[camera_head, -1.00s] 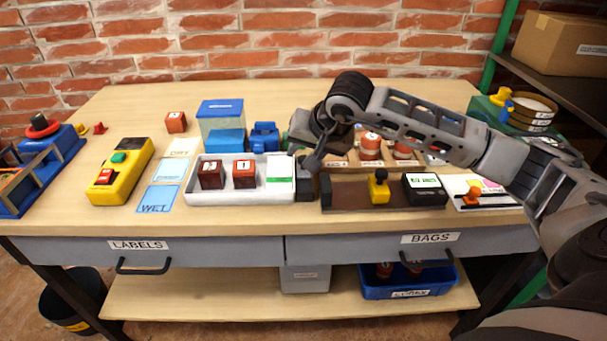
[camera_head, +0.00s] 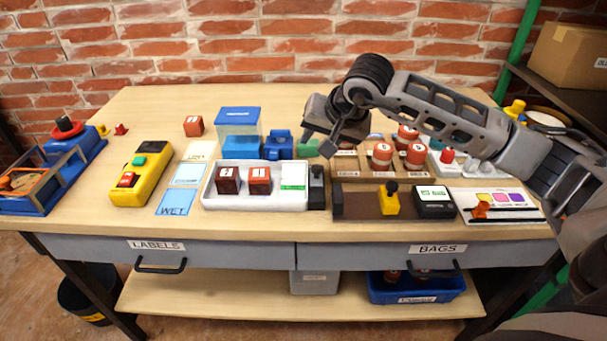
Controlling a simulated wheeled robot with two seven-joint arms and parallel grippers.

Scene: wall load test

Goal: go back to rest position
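My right arm comes in from the right. Its gripper (camera_head: 328,146) hangs in the air over the back middle of the workbench (camera_head: 150,108), behind the white tray (camera_head: 208,201). It is apart from the tray and I see nothing held in it, but its fingers are too small and turned to tell whether they are open. My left gripper is not in view. Two dark red cubes, one at left (camera_head: 228,180) and one at right (camera_head: 260,180), sit in the white tray.
A yellow button box (camera_head: 150,180) and blue cards stand left of the tray. A brown holder with a yellow-handled stamp (camera_head: 389,199), a dark device (camera_head: 434,202) and red-topped jars (camera_head: 382,155) lie under or near my arm. A shelf with a carton (camera_head: 568,52) stands right.

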